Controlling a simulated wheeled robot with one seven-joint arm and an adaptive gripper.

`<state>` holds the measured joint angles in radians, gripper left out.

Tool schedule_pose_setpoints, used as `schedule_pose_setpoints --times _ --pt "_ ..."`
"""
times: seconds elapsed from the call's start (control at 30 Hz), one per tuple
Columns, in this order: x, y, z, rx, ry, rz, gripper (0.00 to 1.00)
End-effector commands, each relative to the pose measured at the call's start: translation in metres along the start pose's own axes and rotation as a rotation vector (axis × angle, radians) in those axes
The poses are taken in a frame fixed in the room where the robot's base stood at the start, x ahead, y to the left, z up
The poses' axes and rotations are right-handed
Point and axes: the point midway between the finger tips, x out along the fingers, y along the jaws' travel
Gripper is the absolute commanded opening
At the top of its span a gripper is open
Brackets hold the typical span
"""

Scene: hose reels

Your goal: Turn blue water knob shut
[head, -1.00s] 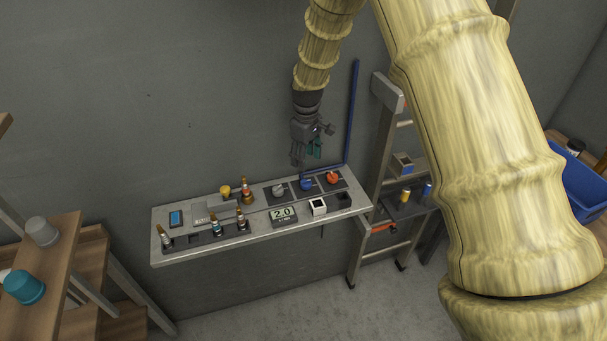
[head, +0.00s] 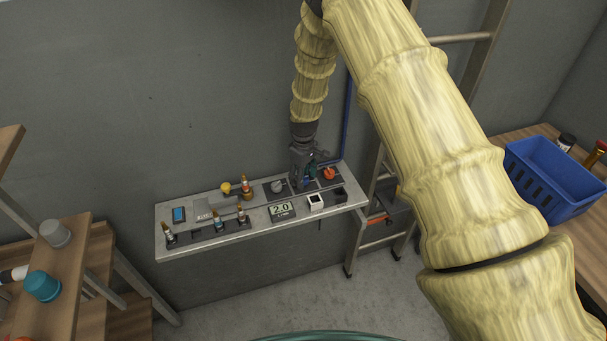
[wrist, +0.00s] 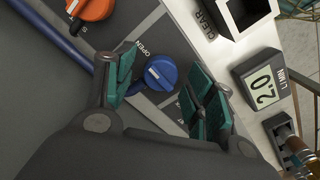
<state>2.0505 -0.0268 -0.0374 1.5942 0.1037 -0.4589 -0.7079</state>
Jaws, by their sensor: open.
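The blue water knob (wrist: 161,73) is a round blue dial with a raised grip on the panel, and the word OPEN is printed beside it in the wrist view. My gripper (wrist: 165,88) is open, with its green-padded fingers on either side of the knob. The fingers look apart from the knob. In the head view my gripper (head: 305,182) points down over the right part of the shelf and mostly hides the blue knob.
An orange knob (head: 329,174) sits right of my gripper, and a grey knob (head: 277,187) sits left. A display reading 2.0 (head: 282,209) and a white square box (head: 315,202) are in front. A blue pipe (wrist: 58,35) runs beside the knobs.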

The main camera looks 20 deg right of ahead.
Motion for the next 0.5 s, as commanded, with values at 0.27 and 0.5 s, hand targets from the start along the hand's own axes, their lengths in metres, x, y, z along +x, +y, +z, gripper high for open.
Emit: schedule_pose_setpoints --times 0.27,0.5 --pt "0.0047 0.0001 -0.0001 0.000 0.000 0.000 0.55" --pt "0.0045 0.0001 -0.0001 0.000 0.000 0.000 0.38"
